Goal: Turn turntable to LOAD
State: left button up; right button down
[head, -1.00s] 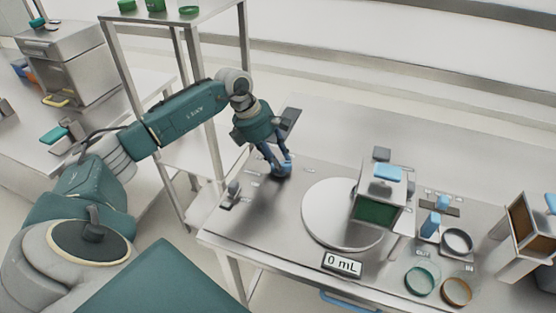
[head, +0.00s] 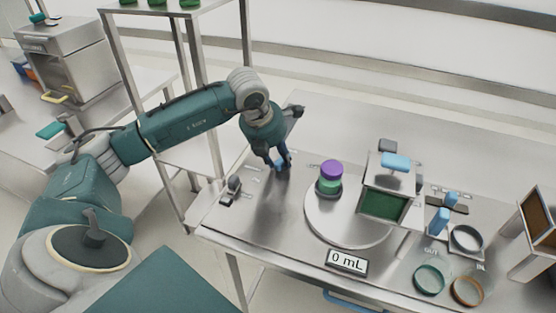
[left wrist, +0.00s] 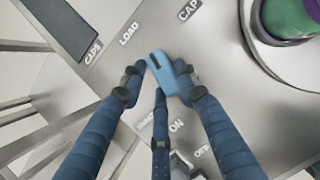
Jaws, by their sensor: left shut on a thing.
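My left gripper (head: 280,165) is at the back left of the steel bench, its dark blue fingers closed around a light blue knob (left wrist: 164,78). In the left wrist view, the fingers (left wrist: 160,85) sit on both sides of the knob and below it. The knob's dark mark points to the upper left, roughly at the LOAD label (left wrist: 129,33). A CAP label (left wrist: 188,10) lies to the right of it. The round steel turntable (head: 325,228) carries a green jar with a purple top (head: 331,169) on its left back part. My right gripper is out of view.
A steel housing with a green front (head: 382,204) stands over the turntable's right side. A 0 mL display (head: 346,262) is at the front edge. Green (head: 429,279) and orange (head: 467,291) rings lie at the right. A small switch (head: 232,187) is on the left.

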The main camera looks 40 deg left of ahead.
pick_arm(q)
jog(key=n, duration=0.1)
jog(key=n+b, duration=0.1)
jog(key=shift+w+d+r+n+y, duration=0.2)
jog(key=shift+r+n+y, duration=0.1)
jog(key=shift+y, duration=0.1)
jog(key=shift+n, duration=0.3)
jog(key=shift+a+r, duration=0.1)
jog(key=o, duration=1.1)
jog(key=shift+f, duration=0.25)
jog(key=v, duration=1.2)
jog(key=shift+d, duration=0.35)
jog(key=shift+w, duration=0.1)
